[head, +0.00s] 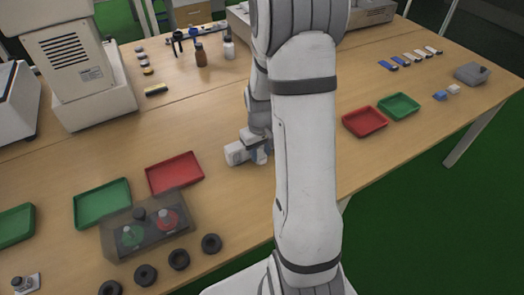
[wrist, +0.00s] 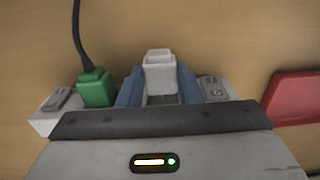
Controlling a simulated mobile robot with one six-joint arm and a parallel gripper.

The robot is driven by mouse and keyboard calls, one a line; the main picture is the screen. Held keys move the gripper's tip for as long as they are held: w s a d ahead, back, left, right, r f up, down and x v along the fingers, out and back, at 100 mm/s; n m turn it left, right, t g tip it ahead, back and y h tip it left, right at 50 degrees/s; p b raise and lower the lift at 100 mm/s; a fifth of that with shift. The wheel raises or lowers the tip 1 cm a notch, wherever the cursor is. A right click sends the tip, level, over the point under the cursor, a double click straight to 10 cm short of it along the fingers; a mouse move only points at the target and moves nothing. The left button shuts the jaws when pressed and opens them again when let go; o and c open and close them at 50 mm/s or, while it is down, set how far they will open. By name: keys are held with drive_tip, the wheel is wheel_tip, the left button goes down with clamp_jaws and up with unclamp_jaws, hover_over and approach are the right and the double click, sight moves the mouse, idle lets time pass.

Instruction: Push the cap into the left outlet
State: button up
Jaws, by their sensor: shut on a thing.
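A white power strip (wrist: 47,122) lies on the table under my gripper, and its end shows in the head view (head: 236,153). A green plug (wrist: 95,88) with a black cord stands in the strip, left of my gripper in the wrist view. A bare outlet (wrist: 214,88) shows to the right. My gripper (wrist: 160,88), with blue fingers, is shut on a white cap (wrist: 159,72). The cap is over the strip between the green plug and the bare outlet. The cap's lower end and the strip beneath it are hidden, so I cannot tell whether it is seated.
A red tray (wrist: 292,98) lies right of the strip in the wrist view. In the head view, a dark box with buttons (head: 120,247) stands front left, with several black rings nearby. Bottles (head: 201,55) stand at the back.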

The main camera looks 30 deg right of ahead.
drive_tip(key=shift+w, duration=1)
idle(1.6)
drive_tip(key=o, duration=1.1)
drive_tip(key=shift+c, duration=0.2)
wheel_tip(320, 180, up, 8)
drive_tip(key=shift+a+f, duration=0.1)
